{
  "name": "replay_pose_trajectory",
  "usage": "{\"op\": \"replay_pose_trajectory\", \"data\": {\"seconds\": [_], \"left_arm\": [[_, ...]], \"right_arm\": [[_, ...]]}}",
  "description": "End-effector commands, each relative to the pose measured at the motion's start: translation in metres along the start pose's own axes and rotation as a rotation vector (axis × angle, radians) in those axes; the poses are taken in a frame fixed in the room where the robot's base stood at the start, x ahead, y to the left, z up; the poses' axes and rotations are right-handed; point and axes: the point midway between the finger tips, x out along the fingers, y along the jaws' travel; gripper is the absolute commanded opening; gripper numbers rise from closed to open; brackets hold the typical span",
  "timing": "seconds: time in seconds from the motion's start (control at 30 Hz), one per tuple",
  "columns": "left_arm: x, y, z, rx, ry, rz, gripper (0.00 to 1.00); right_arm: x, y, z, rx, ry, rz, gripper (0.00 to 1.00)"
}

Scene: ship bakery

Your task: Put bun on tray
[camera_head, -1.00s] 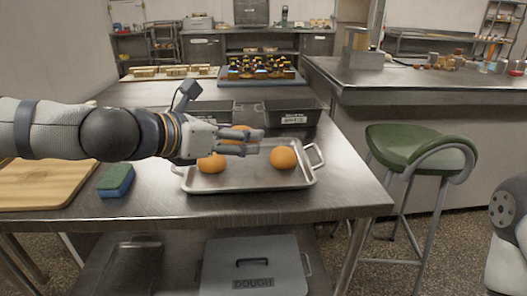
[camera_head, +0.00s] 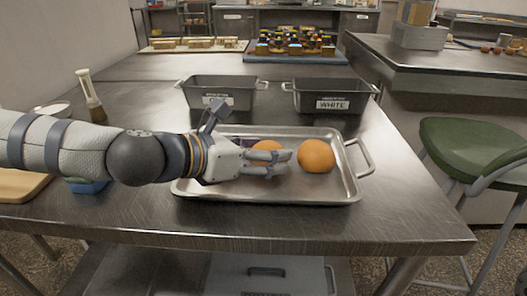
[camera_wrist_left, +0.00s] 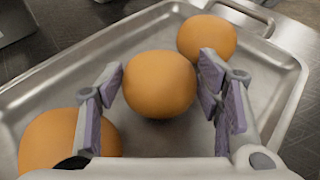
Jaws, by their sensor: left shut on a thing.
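The metal tray (camera_head: 290,196) sits on the steel table in the head view and fills much of the left wrist view (camera_wrist_left: 215,139). My left gripper (camera_head: 283,165) is over the tray, shut on an orange-brown bun (camera_head: 265,147). In the left wrist view this held bun (camera_wrist_left: 160,84) is between the two finger pads. I cannot tell whether it touches the tray. A second bun (camera_head: 316,156) rests on the tray to the right, at the upper right in the wrist view (camera_wrist_left: 207,38). A third bun (camera_wrist_left: 62,141) shows at lower left there, hidden in the head view. My right gripper is out of view.
A brush (camera_head: 92,98), a blue-green sponge (camera_head: 86,186) and a wooden board (camera_head: 18,185) are at the left. A green stool (camera_head: 470,145) stands to the right. Table in front of the tray is clear.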

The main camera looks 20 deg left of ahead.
Motion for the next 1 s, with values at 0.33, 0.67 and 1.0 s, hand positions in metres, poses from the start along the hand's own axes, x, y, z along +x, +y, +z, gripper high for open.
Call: {"op": "replay_pose_trajectory", "data": {"seconds": [0.33, 0.67, 1.0], "left_arm": [[0.001, 0.0, -0.001, 0.0, -0.001, 0.001, 0.68], [-0.038, 0.001, 0.008, 0.001, -0.011, 0.004, 0.68], [-0.108, 0.001, 0.013, 0.006, -0.019, 0.007, 0.68]], "right_arm": [[0.001, 0.0, 0.0, 0.0, -0.002, 0.0, 0.98], [-0.018, -0.001, -0.007, 0.001, 0.043, -0.002, 0.98], [-0.071, -0.002, -0.029, 0.002, 0.181, -0.009, 0.98]]}}
